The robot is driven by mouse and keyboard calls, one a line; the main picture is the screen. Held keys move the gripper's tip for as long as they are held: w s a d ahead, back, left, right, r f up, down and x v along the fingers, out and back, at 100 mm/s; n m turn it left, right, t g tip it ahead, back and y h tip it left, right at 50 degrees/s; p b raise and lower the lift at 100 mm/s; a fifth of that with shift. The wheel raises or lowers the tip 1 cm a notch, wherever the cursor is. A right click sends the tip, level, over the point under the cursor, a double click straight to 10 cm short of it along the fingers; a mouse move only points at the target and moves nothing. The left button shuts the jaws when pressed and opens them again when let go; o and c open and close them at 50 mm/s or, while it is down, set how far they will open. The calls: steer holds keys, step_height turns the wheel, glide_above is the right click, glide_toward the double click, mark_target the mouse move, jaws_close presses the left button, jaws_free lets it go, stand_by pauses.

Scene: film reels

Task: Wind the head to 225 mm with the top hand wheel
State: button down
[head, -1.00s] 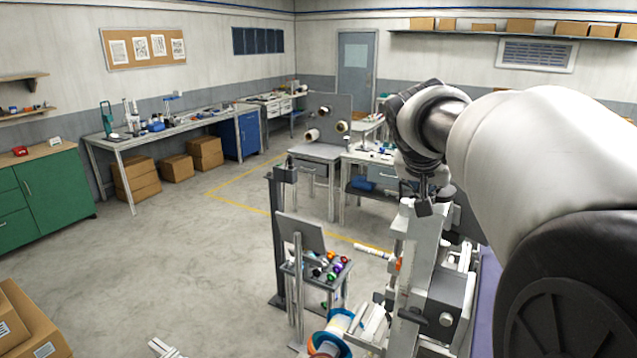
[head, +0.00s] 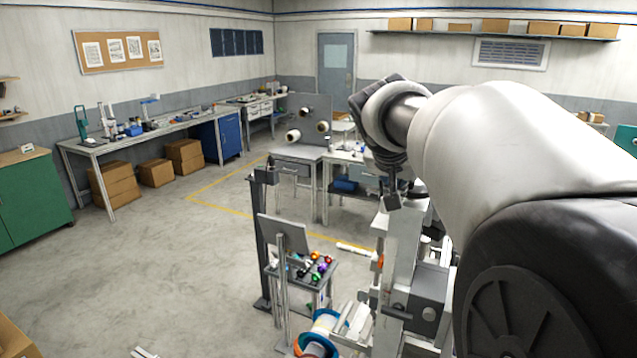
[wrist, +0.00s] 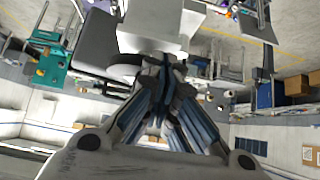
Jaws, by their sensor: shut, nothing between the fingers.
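The winding machine's pale upright column (head: 399,250) stands right of centre in the head view, with an orange mark (head: 381,261) on its left side. A grey block with a round knob (head: 429,314) sits lower on its right. My gripper (head: 392,203) points down at the column's top; its fingers are shut and empty. In the wrist view my gripper (wrist: 163,62) is in front of the pale machine top (wrist: 160,28). A grey rounded edge (wrist: 124,72) beside the fingers may be the top hand wheel; most of it is hidden. I cannot tell whether the fingers touch it. No millimetre reading is legible.
A small stand with coloured reels (head: 312,268) is left of the machine, beside a dark post (head: 261,235). Large reels (head: 322,325) lie low by the machine. A bench with a grey panel (head: 308,115) stands behind.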

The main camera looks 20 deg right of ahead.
steer(key=shift+s+a+f+b, duration=0.1)
steer(key=shift+s+a+b, duration=0.15)
steer(key=shift+a, duration=0.35)
steer(key=shift+s+a+b, duration=0.15)
steer(key=shift+a+b, duration=0.05)
steer(key=shift+a, duration=0.4)
steer(key=shift+d, duration=0.1)
steer(key=shift+s, duration=0.1)
steer(key=s+d, duration=0.3)
steer(key=d, duration=0.1)
steer(key=shift+s, duration=0.3)
steer(key=shift+w, duration=0.2)
